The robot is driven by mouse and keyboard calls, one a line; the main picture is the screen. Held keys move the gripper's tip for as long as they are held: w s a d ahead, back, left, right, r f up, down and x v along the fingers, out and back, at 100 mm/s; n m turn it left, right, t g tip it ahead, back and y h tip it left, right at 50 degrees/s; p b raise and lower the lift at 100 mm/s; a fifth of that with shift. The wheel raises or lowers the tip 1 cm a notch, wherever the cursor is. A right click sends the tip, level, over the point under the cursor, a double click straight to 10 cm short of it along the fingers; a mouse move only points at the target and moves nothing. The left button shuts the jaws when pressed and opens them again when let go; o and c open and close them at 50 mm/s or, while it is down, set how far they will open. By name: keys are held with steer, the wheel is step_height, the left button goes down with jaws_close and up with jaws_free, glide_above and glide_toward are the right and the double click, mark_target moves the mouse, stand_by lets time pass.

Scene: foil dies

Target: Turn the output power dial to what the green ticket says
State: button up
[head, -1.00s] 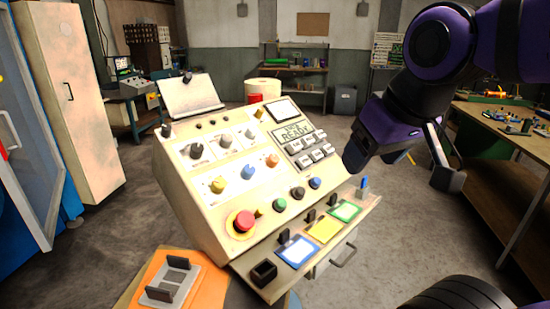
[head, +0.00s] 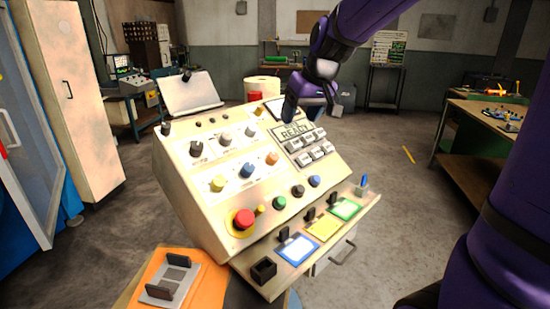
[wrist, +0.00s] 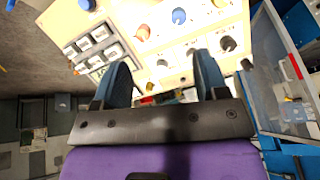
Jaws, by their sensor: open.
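A cream sloped console (head: 205,215) carries two rows of dials. The back row has a black dial (head: 196,148), a grey dial (head: 224,140) and another grey dial (head: 250,131). The front row has yellow (head: 218,184), blue (head: 246,170) and orange (head: 272,158) dials. Their labels are too small to read, so I cannot tell which is output power. The green ticket (head: 345,209) lies on the front ledge, its writing unreadable. My gripper (head: 312,108) is open and empty above the console's back right. In the wrist view its fingers (wrist: 163,80) point toward the dials, touching none.
Blue (head: 298,249) and yellow (head: 323,229) tickets lie beside the green one. A red mushroom button (head: 244,218) sits at the front left, push keys (head: 310,147) at the right. A sheet holder (head: 190,93) stands behind. An orange-topped stand (head: 187,262) is in front.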

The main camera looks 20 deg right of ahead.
glide_toward(275, 156)
steer(key=x, duration=1)
steer(key=shift+f, duration=0.15)
steer(key=c, duration=0.9)
steer(key=shift+y, duration=0.3)
steer(key=shift+c, duration=0.2)
